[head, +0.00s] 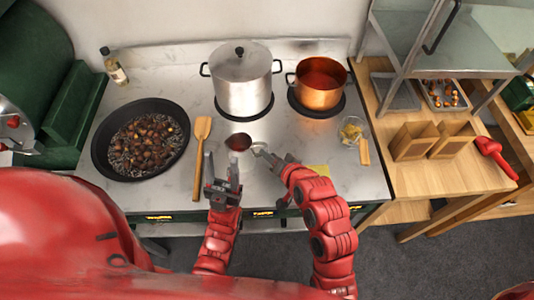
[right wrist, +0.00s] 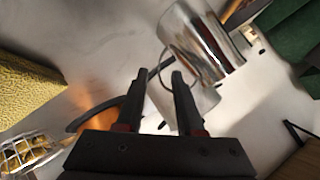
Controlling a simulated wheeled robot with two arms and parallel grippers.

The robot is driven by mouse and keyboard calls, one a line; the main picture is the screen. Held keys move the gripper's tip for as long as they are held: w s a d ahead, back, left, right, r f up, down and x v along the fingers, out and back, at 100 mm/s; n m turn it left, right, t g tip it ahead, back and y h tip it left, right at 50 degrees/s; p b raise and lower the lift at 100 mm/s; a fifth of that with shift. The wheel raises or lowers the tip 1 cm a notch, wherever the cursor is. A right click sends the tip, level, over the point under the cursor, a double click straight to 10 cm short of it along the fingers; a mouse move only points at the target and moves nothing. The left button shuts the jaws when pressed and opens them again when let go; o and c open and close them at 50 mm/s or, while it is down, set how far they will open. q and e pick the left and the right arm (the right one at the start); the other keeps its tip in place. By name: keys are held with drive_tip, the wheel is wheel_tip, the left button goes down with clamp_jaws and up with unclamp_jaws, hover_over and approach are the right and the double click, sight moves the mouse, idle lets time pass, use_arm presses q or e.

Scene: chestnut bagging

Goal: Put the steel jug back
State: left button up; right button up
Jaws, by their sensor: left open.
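The steel jug (head: 243,162) stands near the front middle of the worktop, and something dark red shows at its mouth. In the right wrist view the shiny jug (right wrist: 197,42) is tilted in the picture, with its thin loop handle towards my fingers. My right gripper (head: 262,150) is at the jug's right side. Its fingertips (right wrist: 161,74) are apart, with the handle loop between them; whether they grip it is unclear. My left gripper (head: 222,180) is open and empty, just in front of the jug and to its left.
A wooden spatula (head: 200,155) lies left of the jug, beside a black pan (head: 103,165) of chestnuts. A lidded steel pot (head: 241,85) and a copper pot (head: 319,95) stand behind. Paper bags (head: 412,145) stand on the wooden table.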

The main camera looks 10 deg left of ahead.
drive_tip(key=p+v, duration=0.1)
drive_tip(key=v, duration=0.2)
drive_tip(key=shift+s+d+r, duration=0.15)
drive_tip(key=shift+r, duration=0.15)
drive_tip(key=p+v, duration=0.5)
drive_tip(key=shift+f, duration=0.15)
